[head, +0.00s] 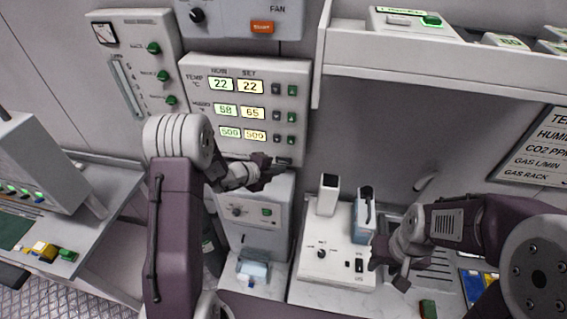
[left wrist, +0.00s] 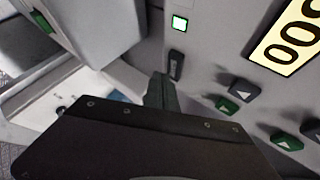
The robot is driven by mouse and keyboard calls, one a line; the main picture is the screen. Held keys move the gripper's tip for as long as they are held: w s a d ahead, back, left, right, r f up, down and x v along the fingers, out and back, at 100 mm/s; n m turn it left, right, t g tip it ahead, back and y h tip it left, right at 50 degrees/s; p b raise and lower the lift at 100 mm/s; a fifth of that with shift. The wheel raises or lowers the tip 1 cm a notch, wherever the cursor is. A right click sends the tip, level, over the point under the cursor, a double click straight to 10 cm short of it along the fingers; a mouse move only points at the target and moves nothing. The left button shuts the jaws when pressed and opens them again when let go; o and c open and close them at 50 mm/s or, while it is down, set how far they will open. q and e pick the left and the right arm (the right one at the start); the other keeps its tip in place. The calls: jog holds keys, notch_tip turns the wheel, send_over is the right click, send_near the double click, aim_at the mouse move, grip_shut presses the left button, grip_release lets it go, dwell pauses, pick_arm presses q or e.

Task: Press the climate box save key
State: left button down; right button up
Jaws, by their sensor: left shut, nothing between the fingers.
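The climate box (head: 200,62) is a pale panel on the wall with three rows of lit displays and small arrow keys, in the upper middle of the head view. My left gripper (head: 276,170) is shut and empty at its lower right edge. In the left wrist view, the shut fingertips (left wrist: 164,90) stand just below a narrow dark key (left wrist: 176,65) on the panel face. A lit green indicator (left wrist: 180,23) sits above that key. I cannot tell whether the fingertips touch it. My right gripper (head: 387,272) is low on the right, its fingers apart, away from the box.
A smaller box (head: 255,222) with a green key is below the climate box. A white bench device (head: 335,260) stands by my right gripper. A shelf (head: 400,50) juts out at upper right. A control desk (head: 100,190) is at left.

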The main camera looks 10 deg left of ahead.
pick_arm(q)
jog(key=shift+s, duration=0.1)
jog(key=s+b, duration=0.1)
jog(key=s, duration=0.4)
dwell(0.4)
dwell(0.4)
